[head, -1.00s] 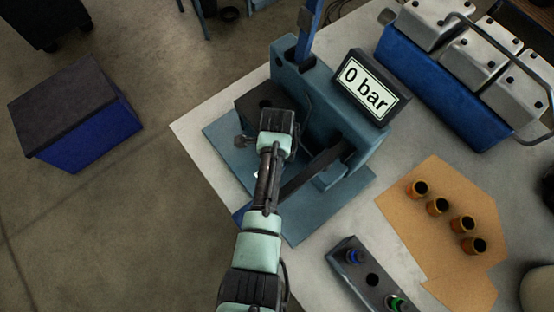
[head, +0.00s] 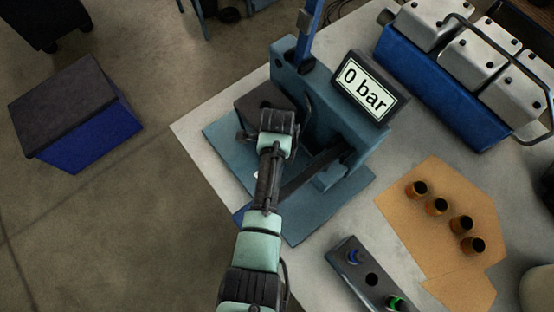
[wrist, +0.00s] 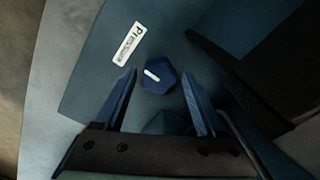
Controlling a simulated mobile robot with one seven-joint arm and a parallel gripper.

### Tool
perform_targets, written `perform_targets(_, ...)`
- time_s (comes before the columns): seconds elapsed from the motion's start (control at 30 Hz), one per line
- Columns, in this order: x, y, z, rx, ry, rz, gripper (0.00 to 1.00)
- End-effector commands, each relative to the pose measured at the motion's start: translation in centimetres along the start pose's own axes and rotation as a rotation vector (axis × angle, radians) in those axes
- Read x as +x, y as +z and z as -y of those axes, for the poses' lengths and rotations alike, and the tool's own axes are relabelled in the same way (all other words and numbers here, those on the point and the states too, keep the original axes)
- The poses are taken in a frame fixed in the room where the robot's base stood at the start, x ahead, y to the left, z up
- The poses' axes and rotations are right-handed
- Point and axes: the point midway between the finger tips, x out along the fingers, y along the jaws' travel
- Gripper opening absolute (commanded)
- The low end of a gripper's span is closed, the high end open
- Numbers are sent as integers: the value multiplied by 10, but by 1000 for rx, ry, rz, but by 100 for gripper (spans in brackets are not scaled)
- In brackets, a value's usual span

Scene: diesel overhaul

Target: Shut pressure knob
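The pressure knob (wrist: 159,76) is a dark blue, many-sided knob with a white bar mark, in the wrist view. A white label (wrist: 127,44), which seems to read "Pressure", sits up and left of it. My gripper (wrist: 160,80) is open, with one finger on each side of the knob. I cannot tell whether the fingertips are level with the knob or short of it. In the head view my arm hides the knob, and my gripper (head: 279,122) is over the blue test stand (head: 303,75). The stand's display (head: 363,88) reads "0 bar".
A dark bar juts in on the right of the wrist view. An upright blue lever (head: 310,30) rises from the stand. On the bench are a blue engine block (head: 430,85), brown cardboard (head: 440,200) with several brass sleeves, and a dark rack (head: 365,275).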

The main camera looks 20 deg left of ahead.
Motion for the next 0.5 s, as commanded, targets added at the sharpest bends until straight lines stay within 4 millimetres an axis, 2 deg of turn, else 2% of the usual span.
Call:
perform_targets(0.33, 0, 1, -1, -3, 2, 1, 82)
perform_targets(0.5, -12, 1, 0, -3, 0, 1, 82)
